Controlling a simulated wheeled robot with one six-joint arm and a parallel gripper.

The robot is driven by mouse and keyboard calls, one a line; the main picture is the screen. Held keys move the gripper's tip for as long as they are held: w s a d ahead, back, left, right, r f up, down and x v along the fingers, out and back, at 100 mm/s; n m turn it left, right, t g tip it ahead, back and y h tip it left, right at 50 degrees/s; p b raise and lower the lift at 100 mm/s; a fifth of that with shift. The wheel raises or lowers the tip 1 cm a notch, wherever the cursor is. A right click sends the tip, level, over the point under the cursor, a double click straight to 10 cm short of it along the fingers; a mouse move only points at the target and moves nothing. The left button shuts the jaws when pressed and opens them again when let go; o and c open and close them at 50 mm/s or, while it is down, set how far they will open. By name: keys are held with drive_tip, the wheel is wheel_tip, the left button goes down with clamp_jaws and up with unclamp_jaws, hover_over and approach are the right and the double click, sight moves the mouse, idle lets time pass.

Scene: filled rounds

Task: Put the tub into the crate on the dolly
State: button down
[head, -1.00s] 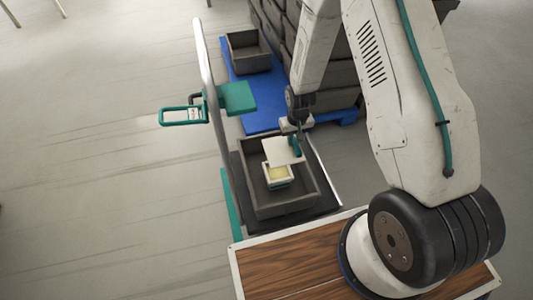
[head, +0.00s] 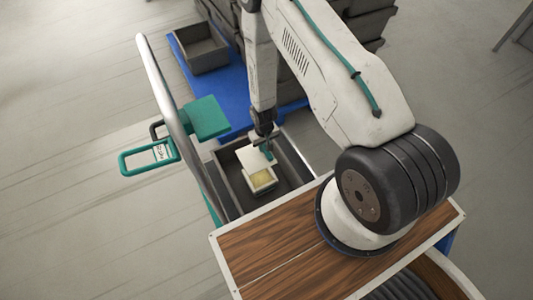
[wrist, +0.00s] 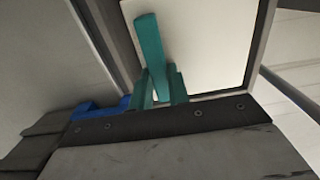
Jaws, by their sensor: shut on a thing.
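The tub (head: 262,180) is a small pale box with a yellowish top. A white flat panel (head: 254,158) stands beside it, under my gripper; the same white surface fills the upper middle of the wrist view (wrist: 205,45). My gripper (head: 266,149) has teal fingers, shut on the tub near this panel; the exact contact is unclear. The tub shows within the walls of the dark grey crate (head: 227,178); whether it touches the crate floor cannot be told. The crate stands on the dolly, whose grey rail (head: 163,85) rises at the left.
A teal panel (head: 206,117) and a teal handle frame (head: 148,156) are by the rail. A wooden top (head: 265,250) is in front. Open floor lies left.

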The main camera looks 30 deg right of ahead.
wheel_tip(320, 180, down, 13)
drive_tip(key=s, duration=0.2)
idle(0.7)
drive_tip(key=shift+s+d+f, duration=0.1)
drive_tip(key=shift+s, duration=0.05)
idle(1.3)
drive_tip(key=c, duration=0.8)
unclamp_jaws()
drive_tip(key=shift+o, duration=0.2)
wheel_tip(320, 180, up, 7)
idle(0.6)
